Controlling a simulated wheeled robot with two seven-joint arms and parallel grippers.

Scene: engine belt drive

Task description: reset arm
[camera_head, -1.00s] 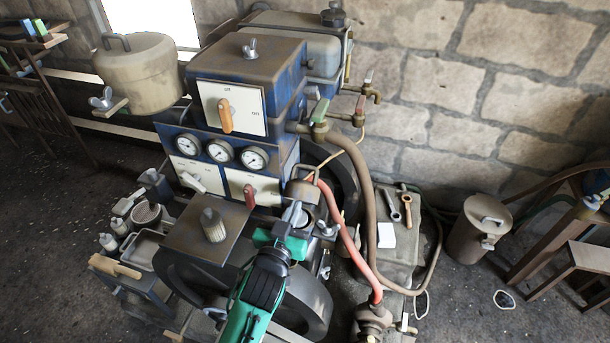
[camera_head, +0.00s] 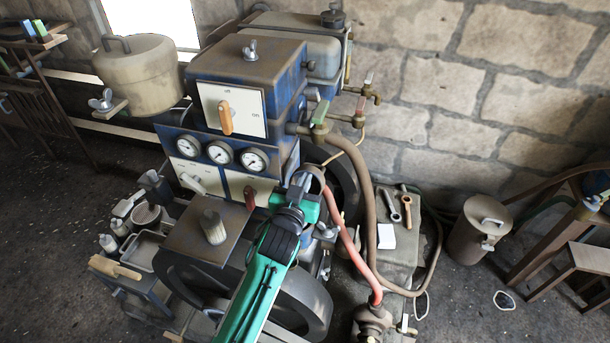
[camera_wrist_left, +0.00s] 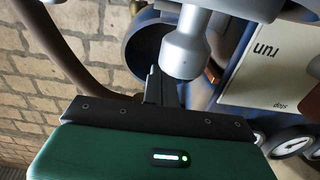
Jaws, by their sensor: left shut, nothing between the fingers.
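My left gripper (camera_head: 306,178) reaches in from the bottom of the head view on a green and black arm. It is at the front right of the blue engine unit (camera_head: 250,70), beside a red-handled lever (camera_head: 250,197). In the left wrist view its dark fingers (camera_wrist_left: 158,85) are together with nothing seen between them. A grey metal cylinder (camera_wrist_left: 183,52) shows close beyond them; I cannot tell whether they touch. A pale panel marked "run" and "stop" (camera_wrist_left: 275,75) is to the right. My right gripper is not in view.
Three round gauges (camera_head: 220,152) sit above the lower panels. A red hose (camera_head: 352,245) and a brown hose (camera_head: 368,190) run right of the gripper. A dark wheel (camera_head: 315,300) is below.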

